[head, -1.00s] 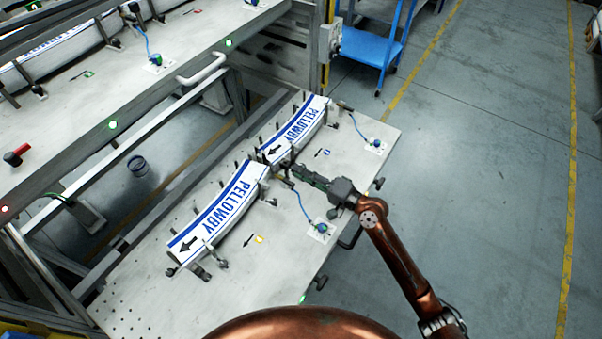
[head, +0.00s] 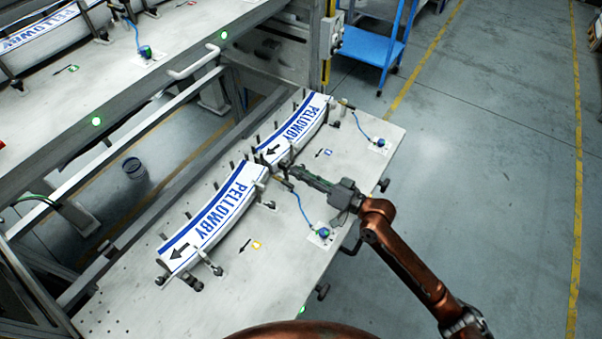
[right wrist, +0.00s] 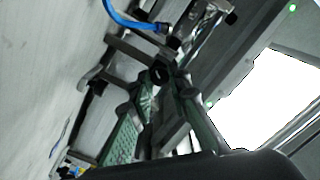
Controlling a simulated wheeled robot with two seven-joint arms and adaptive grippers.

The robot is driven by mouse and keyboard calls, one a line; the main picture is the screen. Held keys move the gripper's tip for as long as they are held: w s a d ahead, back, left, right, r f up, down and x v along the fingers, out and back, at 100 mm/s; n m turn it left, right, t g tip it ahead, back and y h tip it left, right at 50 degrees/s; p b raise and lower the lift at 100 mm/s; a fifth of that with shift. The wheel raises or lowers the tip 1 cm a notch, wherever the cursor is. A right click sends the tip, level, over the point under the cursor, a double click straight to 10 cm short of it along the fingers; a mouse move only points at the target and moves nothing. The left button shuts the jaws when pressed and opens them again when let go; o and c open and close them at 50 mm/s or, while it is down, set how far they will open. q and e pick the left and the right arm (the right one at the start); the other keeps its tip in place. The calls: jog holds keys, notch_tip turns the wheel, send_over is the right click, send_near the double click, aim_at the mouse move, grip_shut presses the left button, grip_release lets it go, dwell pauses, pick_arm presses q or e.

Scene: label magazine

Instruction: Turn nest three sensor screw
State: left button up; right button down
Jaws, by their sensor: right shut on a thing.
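My right gripper (head: 293,172) reaches over the sloped table from the right, at the gap between two stacks of PELLOWBY labels. One stack (head: 215,215) lies nearer and one (head: 297,128) farther. In the right wrist view the green fingers (right wrist: 163,78) are closed around a small dark screw knob (right wrist: 160,73) at the end of a holder. The fingers hide most of it. A blue cable (head: 303,207) runs from beside the fingers to a blue plug (head: 323,233) on a white plate. It also shows in the right wrist view (right wrist: 128,20). My left gripper is out of view.
Black posts and clamps line both stacks. Another blue plug (head: 381,142) sits farther back with its own cable. A blue cart (head: 370,45) stands behind, and the floor at right is clear.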

dwell(0.4)
jog(key=c, duration=2.1)
grip_release()
jog(key=v, duration=1.2)
